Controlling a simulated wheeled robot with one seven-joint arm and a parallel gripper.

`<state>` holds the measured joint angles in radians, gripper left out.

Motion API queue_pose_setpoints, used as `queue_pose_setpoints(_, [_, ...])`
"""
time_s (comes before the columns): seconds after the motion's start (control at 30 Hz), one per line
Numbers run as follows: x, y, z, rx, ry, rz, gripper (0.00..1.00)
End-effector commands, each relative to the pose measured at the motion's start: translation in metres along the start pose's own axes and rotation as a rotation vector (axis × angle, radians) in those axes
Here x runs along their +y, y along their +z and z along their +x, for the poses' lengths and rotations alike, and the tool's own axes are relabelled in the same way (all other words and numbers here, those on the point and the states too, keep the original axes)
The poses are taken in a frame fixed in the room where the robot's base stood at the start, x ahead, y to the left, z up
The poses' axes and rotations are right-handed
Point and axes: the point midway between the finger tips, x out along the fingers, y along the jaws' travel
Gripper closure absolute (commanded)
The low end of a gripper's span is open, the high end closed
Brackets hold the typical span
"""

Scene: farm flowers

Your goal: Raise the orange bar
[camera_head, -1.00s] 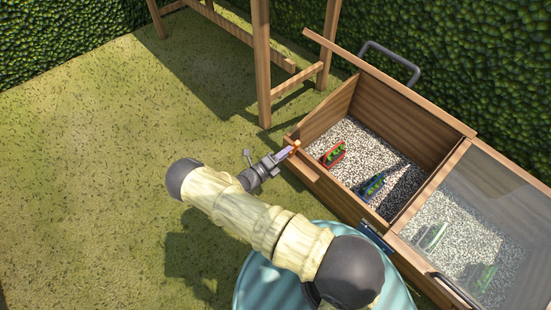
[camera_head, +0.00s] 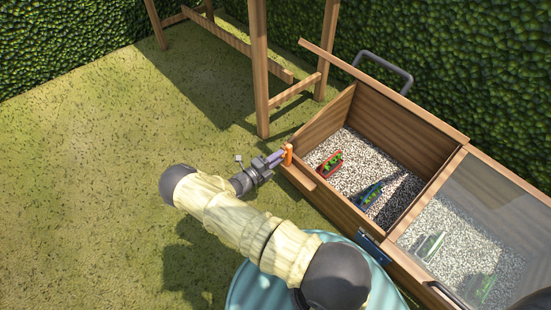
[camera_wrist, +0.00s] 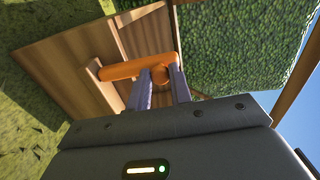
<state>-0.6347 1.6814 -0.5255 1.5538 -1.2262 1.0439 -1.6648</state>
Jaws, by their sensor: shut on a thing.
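In the wrist view the orange bar (camera_wrist: 128,70) runs from a wooden strip to a rounded end by my fingers. My gripper (camera_head: 280,156) reaches it from the left, and its purple-grey fingers (camera_wrist: 164,78) are shut on the bar near that rounded end. Part of the bar is hidden behind the fingers.
A red planter (camera_head: 330,164) and a blue planter (camera_head: 367,195) sit on gravel inside the open box section. A glass lid (camera_head: 475,215) covers the right section. A wooden frame (camera_head: 261,70) stands behind. Grass (camera_head: 90,170) is clear at left.

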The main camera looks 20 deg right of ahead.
Motion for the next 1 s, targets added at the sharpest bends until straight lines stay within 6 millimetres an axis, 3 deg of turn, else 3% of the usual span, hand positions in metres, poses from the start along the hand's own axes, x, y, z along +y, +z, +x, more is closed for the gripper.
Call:
queue_pose_setpoints(0.1, [0.001,0.003,-0.002,-0.007,0.005,0.001,1.0])
queue_pose_setpoints(0.13, [0.001,0.003,-0.002,-0.007,0.005,0.002,0.77])
queue_pose_setpoints(0.23, [0.001,0.003,-0.002,-0.007,0.004,0.002,0.57])
queue_pose_setpoints(0.67, [-0.001,0.002,-0.009,-0.005,0.002,0.001,0.57])
queue_pose_setpoints(1.0, [-0.002,0.001,-0.066,-0.008,0.003,0.0,0.57])
